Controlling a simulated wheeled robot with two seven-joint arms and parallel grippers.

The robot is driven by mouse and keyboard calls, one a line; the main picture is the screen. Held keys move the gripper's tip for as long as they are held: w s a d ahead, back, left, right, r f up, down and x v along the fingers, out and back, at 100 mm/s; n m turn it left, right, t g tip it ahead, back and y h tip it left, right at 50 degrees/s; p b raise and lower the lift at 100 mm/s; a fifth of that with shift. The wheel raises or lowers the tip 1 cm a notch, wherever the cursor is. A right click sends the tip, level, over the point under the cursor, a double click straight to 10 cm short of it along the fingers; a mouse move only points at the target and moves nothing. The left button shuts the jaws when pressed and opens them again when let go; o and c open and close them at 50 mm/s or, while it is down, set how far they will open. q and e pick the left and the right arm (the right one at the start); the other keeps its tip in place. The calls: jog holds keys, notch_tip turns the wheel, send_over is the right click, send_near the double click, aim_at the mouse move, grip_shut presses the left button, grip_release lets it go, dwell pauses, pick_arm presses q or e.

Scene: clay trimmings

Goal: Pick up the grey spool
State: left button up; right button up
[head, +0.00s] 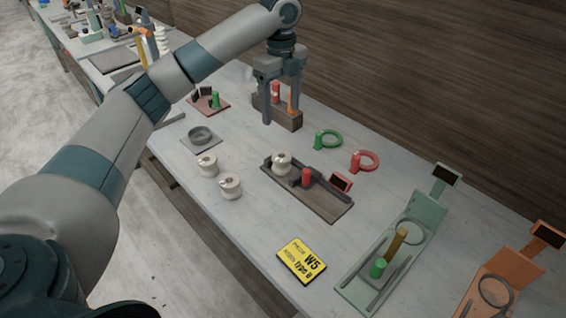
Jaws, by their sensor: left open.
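No clearly grey spool stands out; the spools I see are pale off-white. Two stand on the table, a rear spool (207,166) and a front spool (230,187). A third spool (281,164) sits on a dark tray (325,208). My right gripper is not in view.
A grey ring (201,134) lies on a plate. Green (330,139) and red (368,160) rings lie to the right. A yellow label (302,261) lies at the front. Green (425,212) and orange (502,270) stands are at the right. Table around the two loose spools is clear.

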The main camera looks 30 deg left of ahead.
pick_arm(q)
jog(key=p, duration=0.4)
send_over(281, 155)
notch_tip(281, 155, down, 12)
jog(key=r, duration=0.1)
jog(key=shift+s+d+f, duration=0.15)
jog(key=shift+d+f, duration=0.05)
jog(key=shift+f, duration=0.5)
jog(key=shift+s+f, duration=0.1)
jog(key=shift+f, duration=0.05)
jog(key=shift+s+f+p, duration=0.1)
jog(key=shift+f+p, duration=0.2)
jog(key=shift+f, duration=0.05)
notch_tip(281, 155, down, 3)
jog(key=shift+s+d+f+p, duration=0.1)
jog(key=shift+s+d+p, duration=0.05)
jog(key=shift+p, duration=0.6)
jog(key=shift+f, duration=0.5)
